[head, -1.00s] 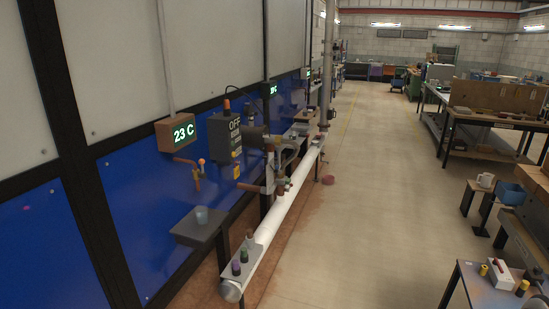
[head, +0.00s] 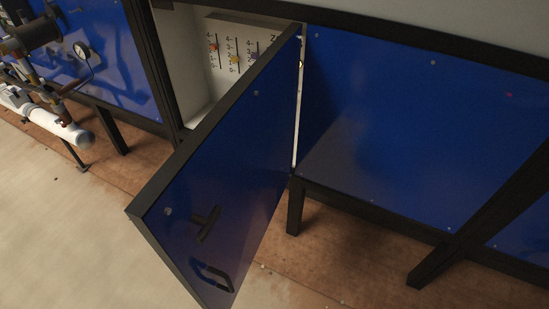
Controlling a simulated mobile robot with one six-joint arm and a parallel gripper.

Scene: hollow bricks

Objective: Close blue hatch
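The blue hatch (head: 232,165) is a blue panel in a black frame. It stands wide open, swung out toward me from its right edge at the wall. Its face carries a black T-shaped handle (head: 206,222) and a black loop handle (head: 212,277) below it. Behind it, the opening (head: 185,60) shows a pale interior with a panel of coloured sliders and number scales (head: 236,58). The lower edge of the hatch is cut off at the bottom of the picture. My gripper is not in view.
A blue wall panel (head: 420,125) with black framing and legs is right of the hatch. The floor (head: 70,230) left of the hatch is clear.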

